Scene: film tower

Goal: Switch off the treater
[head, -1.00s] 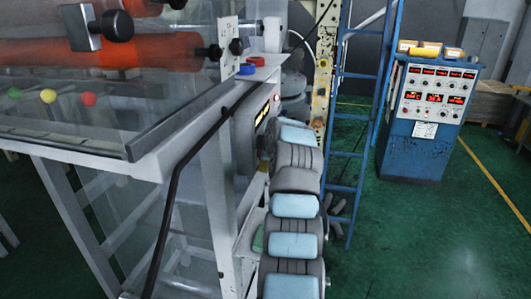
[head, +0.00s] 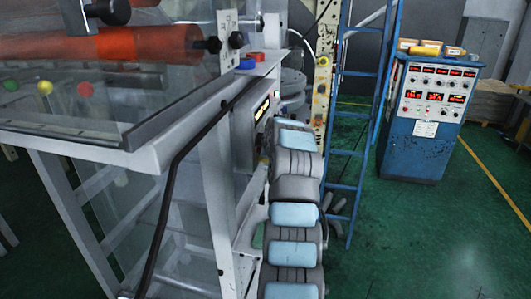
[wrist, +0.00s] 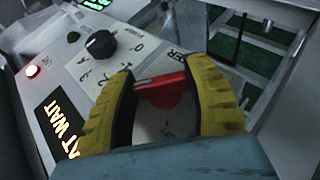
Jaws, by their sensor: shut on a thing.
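The treater's control panel shows in the wrist view (wrist: 120,65), with a display reading "AT WAIT" (wrist: 62,130). A red rotary knob (wrist: 163,95) with a raised handle sits near the panel's right part. My gripper (wrist: 160,85) has its two yellow ribbed fingers on either side of this knob, shut on its handle. The handle lies roughly across from finger to finger. Part of the knob's label is hidden by the fingers. In the head view the panel (head: 244,132) is seen edge-on, its display lit amber; my arm hides the gripper and knob.
The wrist view also shows a black knob (wrist: 101,44), a lit red button (wrist: 32,71) and a dark green button (wrist: 73,37). In the head view, a blue ladder (head: 350,140) and a blue cabinet (head: 425,120) stand right of my arm. The green floor at right is open.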

